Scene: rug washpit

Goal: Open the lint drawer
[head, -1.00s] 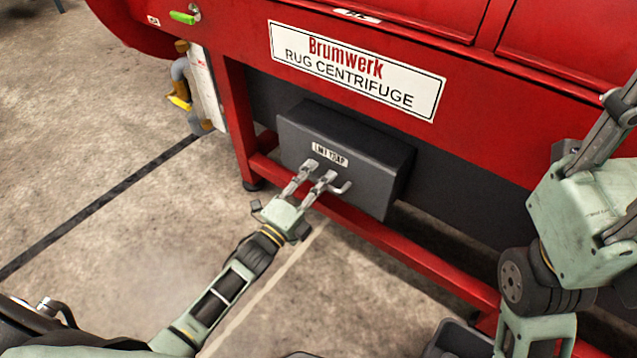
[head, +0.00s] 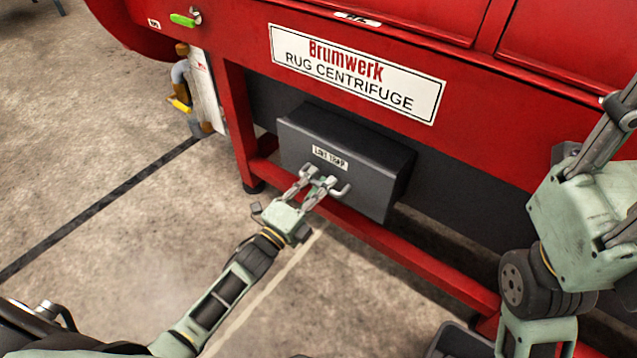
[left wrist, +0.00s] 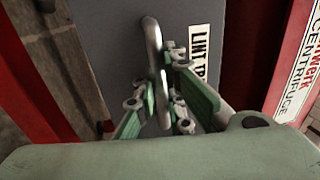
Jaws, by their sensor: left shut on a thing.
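The lint drawer (head: 358,178) is a dark grey box labelled LINT TRAP, set under the red rug centrifuge. Its front also shows in the left wrist view (left wrist: 115,45). A pale metal bar handle (head: 343,190) is on its front; in the left wrist view the handle (left wrist: 153,50) runs up between the fingers. My left gripper (head: 318,180) is shut on the handle, its fingers on either side of the bar. It also shows in the left wrist view (left wrist: 163,100). My right arm is at the right of the head view; its fingertips are not visible.
The red centrifuge (head: 450,75) stands over the drawer. Its red lower rail (head: 420,263) runs beneath the drawer. A pipe with a yellow handle (head: 179,104) is at the left leg. The concrete floor (head: 110,130) in front is clear at left.

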